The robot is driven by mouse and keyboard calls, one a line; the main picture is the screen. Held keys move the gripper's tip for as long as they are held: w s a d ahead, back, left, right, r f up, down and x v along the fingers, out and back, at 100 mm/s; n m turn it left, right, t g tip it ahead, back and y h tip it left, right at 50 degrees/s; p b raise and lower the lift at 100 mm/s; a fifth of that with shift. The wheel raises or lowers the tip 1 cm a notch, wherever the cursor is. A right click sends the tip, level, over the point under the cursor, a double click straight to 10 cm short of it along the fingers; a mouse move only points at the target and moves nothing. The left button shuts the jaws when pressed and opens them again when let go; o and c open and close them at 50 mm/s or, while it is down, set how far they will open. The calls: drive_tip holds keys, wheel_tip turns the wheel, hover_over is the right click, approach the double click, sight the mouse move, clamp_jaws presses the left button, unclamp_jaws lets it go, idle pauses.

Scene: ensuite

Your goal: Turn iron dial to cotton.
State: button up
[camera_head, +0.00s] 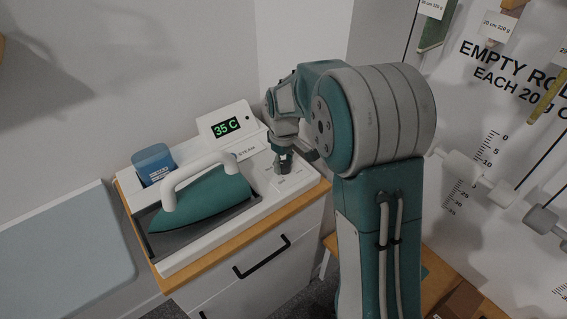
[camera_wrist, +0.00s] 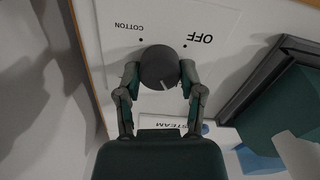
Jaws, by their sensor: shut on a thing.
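A round dark dial (camera_wrist: 158,66) sits on the white panel in the wrist view. The label COTTON (camera_wrist: 126,27) is to its upper left and OFF (camera_wrist: 199,40) to its upper right, each by a small black dot. The dial's white mark shows near its lower edge, away from both labels. My gripper (camera_wrist: 159,74) is shut on the dial, one finger on each side. In the head view my gripper (camera_head: 283,165) points down at the panel's right end and hides the dial. The teal iron (camera_head: 205,203) with a white handle rests in its dark tray.
A display (camera_head: 226,127) reading 35 C stands behind the iron. A blue container (camera_head: 153,164) stands at the back left of the white station. The station is on a wood-topped drawer cabinet (camera_head: 262,271). A wall chart with rods hangs at the right.

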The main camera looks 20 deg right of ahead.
drive_tip(key=m, duration=0.4)
drive_tip(key=shift+w+m, duration=0.1)
drive_tip(key=shift+m, duration=0.3)
drive_tip(key=m, duration=0.3)
drive_tip(key=shift+m, duration=0.3)
drive_tip(key=m, duration=0.8)
drive_tip(key=shift+d, duration=0.1)
drive_tip(key=m, duration=0.4)
drive_tip(key=shift+m, duration=0.3)
drive_tip(key=m, duration=0.3)
drive_tip(key=shift+m, duration=0.4)
drive_tip(key=m, duration=0.4)
drive_tip(key=shift+m, duration=2.2)
